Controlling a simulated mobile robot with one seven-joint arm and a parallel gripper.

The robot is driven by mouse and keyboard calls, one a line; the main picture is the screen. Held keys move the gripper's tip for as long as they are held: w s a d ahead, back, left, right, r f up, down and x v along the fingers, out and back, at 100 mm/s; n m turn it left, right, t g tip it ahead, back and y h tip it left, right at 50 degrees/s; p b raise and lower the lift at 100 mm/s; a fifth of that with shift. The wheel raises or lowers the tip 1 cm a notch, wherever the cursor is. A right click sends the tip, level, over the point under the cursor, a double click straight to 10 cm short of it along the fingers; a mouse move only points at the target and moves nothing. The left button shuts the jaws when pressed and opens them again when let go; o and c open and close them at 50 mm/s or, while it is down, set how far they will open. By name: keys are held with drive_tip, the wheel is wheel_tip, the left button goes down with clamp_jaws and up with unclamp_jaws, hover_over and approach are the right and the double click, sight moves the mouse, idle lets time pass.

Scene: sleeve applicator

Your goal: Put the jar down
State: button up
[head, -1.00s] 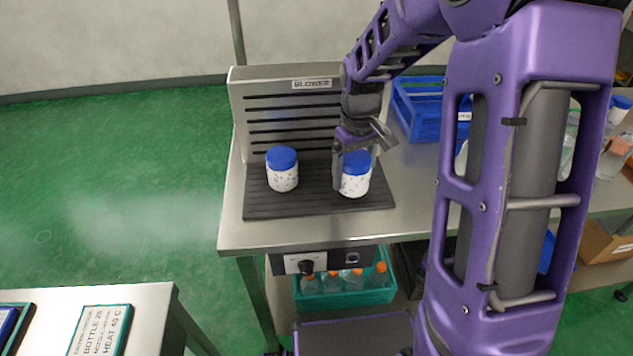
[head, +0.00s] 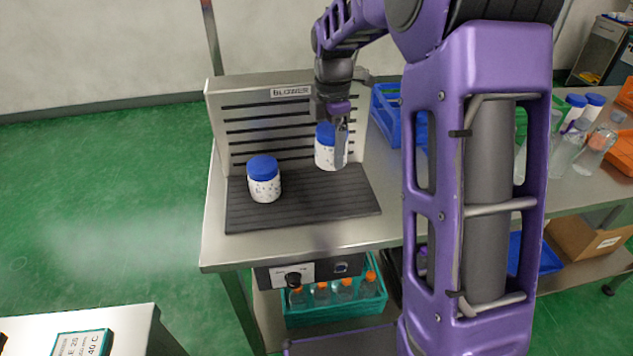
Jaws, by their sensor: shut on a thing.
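My gripper (head: 338,128) points down and is shut on a white speckled jar (head: 326,154) with a blue lid. It holds the jar upright above the back right part of the dark ribbed mat (head: 300,212), in front of the slotted blower panel (head: 262,128). The jar looks raised, though its gap to the mat is hard to judge. A second jar (head: 265,188) of the same look stands on the mat to the left. One finger covers the held jar's right side.
A blue crate (head: 386,104) stands right of the blower. Several clear bottles (head: 567,150) and blue-lidded jars are at the far right. A teal crate (head: 300,318) of orange-capped bottles sits below the bench. The mat's front and right are bare.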

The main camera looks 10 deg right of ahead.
sight(332, 129)
wheel_tip(332, 129, down, 7)
drive_tip(key=shift+f+b, duration=0.1)
drive_tip(key=shift+b, duration=0.35)
drive_tip(key=shift+f, duration=0.15)
drive_tip(key=o, duration=1.4)
wheel_tip(332, 129, up, 12)
drive_tip(key=shift+r+p, duration=0.15)
drive_tip(key=shift+p, duration=0.8)
drive_tip(key=shift+d, duration=0.1)
